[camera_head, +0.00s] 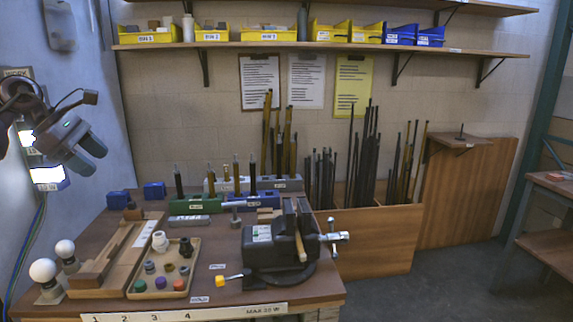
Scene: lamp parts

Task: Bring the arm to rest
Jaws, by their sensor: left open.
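My left gripper (93,157) hangs at the upper left, in front of the pale wall panel. It is open, with its two dark fingers apart and nothing between them. It is raised above the left side of the workbench (215,290) and touches no part there. My right gripper is not in view.
A tray (205,262) of small sockets and coloured caps sits on the bench, with two white bulbs (43,270) to its left. A dark vise (285,245) stands at the right. Upright rods fill racks and a wooden bin (370,240) behind. Shelves hold yellow bins (270,33).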

